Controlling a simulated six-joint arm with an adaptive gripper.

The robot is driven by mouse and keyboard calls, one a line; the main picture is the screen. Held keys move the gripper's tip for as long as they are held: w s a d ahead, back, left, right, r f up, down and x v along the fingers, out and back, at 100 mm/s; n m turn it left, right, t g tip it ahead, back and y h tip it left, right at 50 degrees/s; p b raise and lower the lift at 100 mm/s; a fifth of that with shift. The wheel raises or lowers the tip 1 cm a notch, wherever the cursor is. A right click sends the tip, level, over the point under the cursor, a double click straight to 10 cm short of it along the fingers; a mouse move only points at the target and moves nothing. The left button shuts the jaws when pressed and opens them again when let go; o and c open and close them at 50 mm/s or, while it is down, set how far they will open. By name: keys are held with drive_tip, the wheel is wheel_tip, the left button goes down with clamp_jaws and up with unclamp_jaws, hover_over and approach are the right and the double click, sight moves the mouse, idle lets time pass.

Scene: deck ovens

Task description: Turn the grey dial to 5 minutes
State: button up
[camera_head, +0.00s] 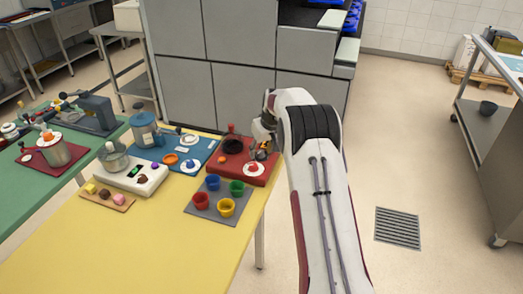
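My arm reaches in from the right over the yellow table (130,245). My gripper (264,148) is at the far right part of the table, low over the red base (228,168) and largely hidden by my own arm link. I cannot tell whether it is open or shut. A small pale disc with a greyish knob (189,139) lies at the back of the blue board (205,154), left of my gripper; it may be the grey dial. White discs with a blue knob (190,166) and a red knob (253,169) lie nearer. The marks are too small to read.
Several coloured cups stand on a grey mat (192,209) in front of the red base. A white scale (150,182) with a bowl and a blue-grey pot (144,128) stand to the left. Grey cabinets (185,90) rise behind. The table's front is clear.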

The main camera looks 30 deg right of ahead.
drive_tip(key=shift+c, duration=0.4)
drive_tip(key=c, duration=1)
drive_tip(key=shift+m, duration=0.5)
drive_tip(key=shift+a+m+h, duration=0.15)
drive_tip(key=shift+m+h, duration=0.45)
drive_tip(key=shift+m, duration=0.3)
drive_tip(key=shift+m+g+h, duration=0.4)
drive_tip(key=shift+m+h, duration=0.2)
drive_tip(key=shift+m, duration=1.6)
drive_tip(key=o, duration=1.1)
drive_tip(key=shift+w, duration=0.1)
